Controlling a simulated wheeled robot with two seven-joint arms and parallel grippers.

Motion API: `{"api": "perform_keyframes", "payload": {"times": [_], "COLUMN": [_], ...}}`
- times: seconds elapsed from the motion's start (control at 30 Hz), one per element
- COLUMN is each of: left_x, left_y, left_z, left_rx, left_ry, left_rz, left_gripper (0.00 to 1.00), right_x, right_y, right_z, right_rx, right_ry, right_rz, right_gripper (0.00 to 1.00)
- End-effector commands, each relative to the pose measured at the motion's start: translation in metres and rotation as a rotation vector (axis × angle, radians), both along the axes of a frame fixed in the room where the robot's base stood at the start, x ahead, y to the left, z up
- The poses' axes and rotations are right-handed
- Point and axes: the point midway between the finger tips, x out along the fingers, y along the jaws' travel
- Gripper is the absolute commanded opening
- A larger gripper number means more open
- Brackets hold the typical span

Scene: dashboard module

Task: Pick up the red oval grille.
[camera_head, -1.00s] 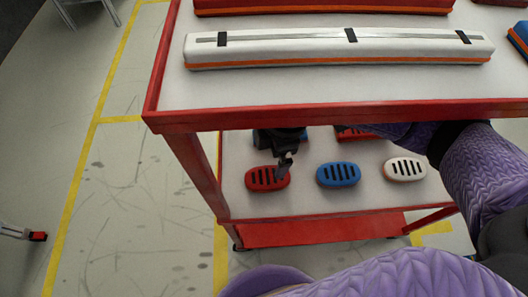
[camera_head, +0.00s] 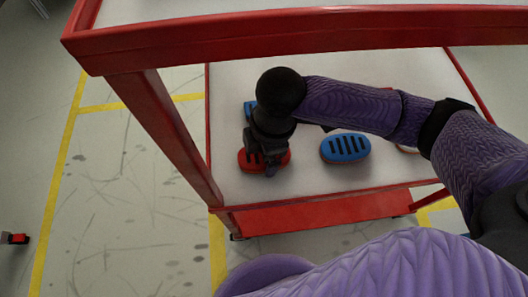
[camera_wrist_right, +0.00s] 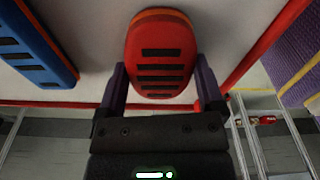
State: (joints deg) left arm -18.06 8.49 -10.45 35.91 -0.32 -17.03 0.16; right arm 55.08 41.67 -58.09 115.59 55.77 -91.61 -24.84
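The red oval grille (camera_head: 282,158) lies on the lower shelf near its front left corner, partly hidden by my right gripper (camera_head: 268,163). In the right wrist view, the red grille (camera_wrist_right: 160,50) has dark slots and an orange rim. My right gripper (camera_wrist_right: 162,80) is open there, with one finger on each side of the grille's near end. A narrow gap seems to show beside the fingers, but contact is hard to judge. My left gripper is not in view.
A blue grille (camera_head: 346,148) lies right of the red one; another blue piece (camera_head: 249,107) shows behind my gripper. A white grille (camera_head: 405,149) is mostly hidden by my right arm. The upper shelf's red edge (camera_head: 300,38) overhangs the lower shelf (camera_head: 235,187).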

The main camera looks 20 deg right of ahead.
Motion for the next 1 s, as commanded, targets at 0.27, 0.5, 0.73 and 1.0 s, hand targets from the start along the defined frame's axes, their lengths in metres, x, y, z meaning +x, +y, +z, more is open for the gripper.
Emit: {"api": "perform_keyframes", "payload": {"times": [0.27, 0.5, 0.73, 1.0], "left_x": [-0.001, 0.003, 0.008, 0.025], "left_y": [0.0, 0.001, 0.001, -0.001], "left_z": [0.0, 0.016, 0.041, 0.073], "left_rx": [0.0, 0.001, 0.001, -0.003], "left_ry": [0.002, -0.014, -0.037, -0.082], "left_rz": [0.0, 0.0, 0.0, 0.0], "left_gripper": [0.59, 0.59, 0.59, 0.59], "right_x": [0.0, 0.0, -0.011, -0.078], "right_y": [0.0, 0.0, 0.004, 0.023], "right_z": [0.0, 0.02, 0.042, 0.044], "right_rx": [0.0, 0.001, 0.0, 0.001], "right_ry": [0.0, -0.005, 0.0, 0.001], "right_rz": [0.0, 0.0, 0.003, 0.003], "right_gripper": [0.27, 0.27, 0.26, 0.26]}}
